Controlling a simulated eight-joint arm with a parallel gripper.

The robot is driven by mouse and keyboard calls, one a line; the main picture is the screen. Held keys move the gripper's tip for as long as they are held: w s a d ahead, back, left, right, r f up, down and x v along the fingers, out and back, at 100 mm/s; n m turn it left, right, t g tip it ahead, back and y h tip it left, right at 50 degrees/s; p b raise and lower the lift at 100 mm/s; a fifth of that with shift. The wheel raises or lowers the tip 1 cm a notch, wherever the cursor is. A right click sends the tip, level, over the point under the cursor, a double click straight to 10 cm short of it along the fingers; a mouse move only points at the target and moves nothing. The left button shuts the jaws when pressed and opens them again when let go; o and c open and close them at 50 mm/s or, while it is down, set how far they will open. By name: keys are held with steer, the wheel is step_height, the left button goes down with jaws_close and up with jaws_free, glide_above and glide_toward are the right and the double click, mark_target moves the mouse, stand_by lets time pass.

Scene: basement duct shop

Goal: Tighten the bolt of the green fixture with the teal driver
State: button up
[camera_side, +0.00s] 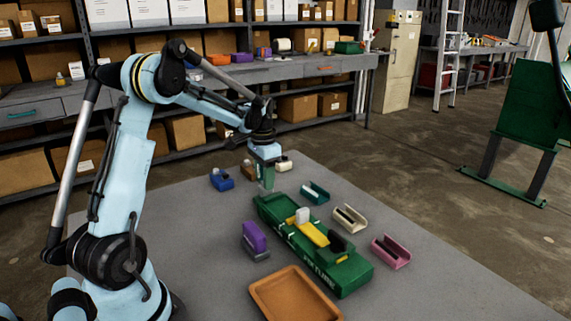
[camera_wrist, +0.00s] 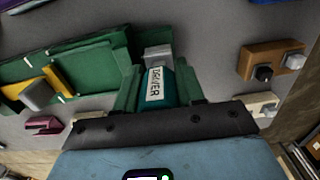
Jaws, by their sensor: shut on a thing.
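The green fixture (camera_side: 345,275) lies on the grey table, with a yellow bar (camera_side: 313,233) and a pale block (camera_side: 302,215) on it. In the wrist view the fixture (camera_wrist: 95,62) spans the left side. My gripper (camera_side: 267,182) is above the table at the fixture's far end. My gripper's green fingers (camera_wrist: 160,92) are shut on the teal driver (camera_wrist: 168,98), which carries a white label and has a grey end. The driver's end is close to the fixture's end; I cannot tell whether they touch. I cannot make out the bolt clearly.
A purple block (camera_side: 255,236) and an orange-brown tray (camera_side: 295,295) are left of the fixture. Teal (camera_side: 315,192), beige (camera_side: 349,219) and pink (camera_side: 390,252) holders stand to its right. Blue (camera_side: 222,178), brown (camera_wrist: 272,62) and cream (camera_wrist: 262,104) pieces are near my gripper.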

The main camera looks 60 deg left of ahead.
steer(key=shift+f, duration=0.3)
stand_by(0.5)
steer(key=shift+m, duration=1.8)
steer(key=shift+m, duration=1.7)
